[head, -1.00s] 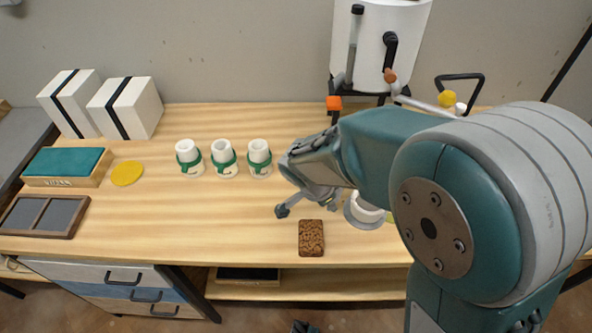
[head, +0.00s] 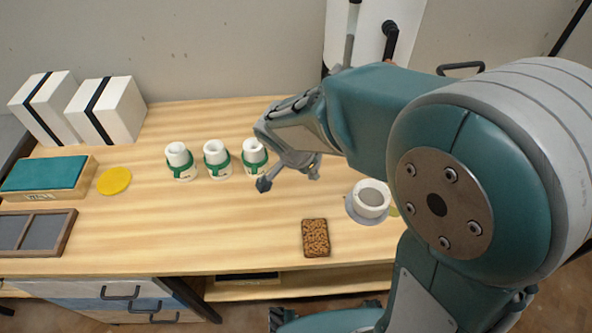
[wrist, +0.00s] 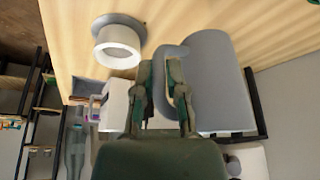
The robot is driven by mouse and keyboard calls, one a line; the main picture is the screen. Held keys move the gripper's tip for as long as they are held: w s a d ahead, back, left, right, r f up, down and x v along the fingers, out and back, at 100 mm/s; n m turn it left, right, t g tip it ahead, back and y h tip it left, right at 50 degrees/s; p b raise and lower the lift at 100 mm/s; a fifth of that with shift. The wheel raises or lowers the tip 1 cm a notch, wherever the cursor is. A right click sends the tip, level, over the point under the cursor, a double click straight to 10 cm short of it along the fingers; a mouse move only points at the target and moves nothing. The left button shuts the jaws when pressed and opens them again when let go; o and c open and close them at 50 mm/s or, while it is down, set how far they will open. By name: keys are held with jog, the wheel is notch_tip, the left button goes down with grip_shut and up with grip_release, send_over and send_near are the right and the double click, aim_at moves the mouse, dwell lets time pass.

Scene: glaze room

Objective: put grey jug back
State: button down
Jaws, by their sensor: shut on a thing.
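The grey jug (wrist: 218,85) is large in the wrist view, just right of the fingers, with its curved handle (wrist: 172,52) toward them. My gripper (wrist: 162,75) is shut on the jug's handle. In the head view my gripper (head: 288,178) is over the middle of the workbench, right of the white and green bottles. The jug cannot be made out there; my arm hides that area.
Three white and green bottles (head: 217,160) stand left of my gripper. A white ring-shaped cup on a grey disc (head: 370,195) and a brown textured block (head: 315,238) are to the right. A white tank (head: 372,35) stands behind. The bench's front middle is clear.

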jog(key=w+f, duration=0.2)
jog(key=w+a+f, duration=0.1)
jog(key=w+f, duration=0.3)
jog(key=shift+w+a, duration=0.4)
jog(key=shift+w+a+f, duration=0.15)
jog(key=shift+w+f, duration=0.15)
jog(key=shift+f, duration=0.15)
jog(key=f, duration=0.3)
jog(key=shift+w+a+f, duration=0.2)
jog(key=shift+f, duration=0.1)
jog(key=shift+d, duration=0.1)
jog(key=c, duration=0.7)
grip_release()
